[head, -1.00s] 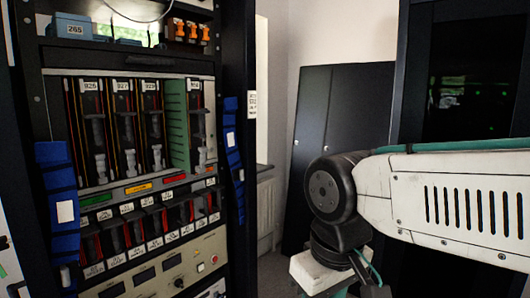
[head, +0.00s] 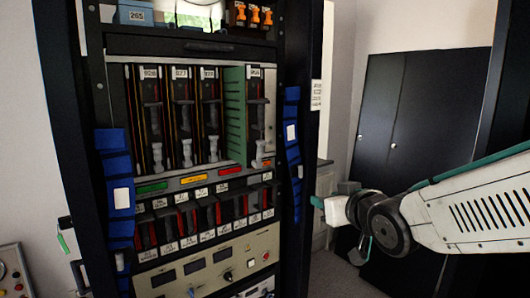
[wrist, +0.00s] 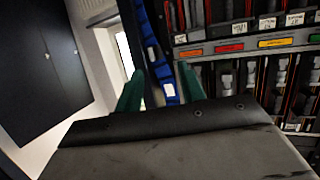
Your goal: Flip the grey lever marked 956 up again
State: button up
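The rightmost module of the upper rack row carries a small white label (head: 254,72) that is too blurred to read surely; it appears to be 956. Its grey lever (head: 258,146) sits low in the slot, right of a green divider panel. My gripper (head: 317,202) is to the right of the rack's right post in the head view, clear of the lever. In the wrist view, two green fingers stand apart with nothing between them (wrist: 160,88). Several grey levers show at the right of the wrist view, and I cannot tell which is 956.
The rack (head: 190,48) has similar grey levers to the left. A lower row of labelled modules and a control panel (head: 210,268) sit below. Blue padded strips (head: 292,135) hang on both posts. A dark cabinet (head: 405,115) stands behind at the right.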

jog(key=w+a+r+n+t+y, duration=0.2)
jog(key=a+r+t+y, duration=0.15)
jog(key=a, duration=0.25)
jog(key=n+y, duration=0.1)
jog(key=y, duration=0.4)
send_near(262, 149)
jog(key=w+a, duration=0.1)
jog(key=w, duration=0.1)
jog(key=shift+t, duration=0.45)
jog(key=x, duration=0.7)
jog(key=shift+s+a, duration=0.1)
jog(key=shift+a, duration=0.05)
jog(key=shift+r, duration=0.1)
grip_shut()
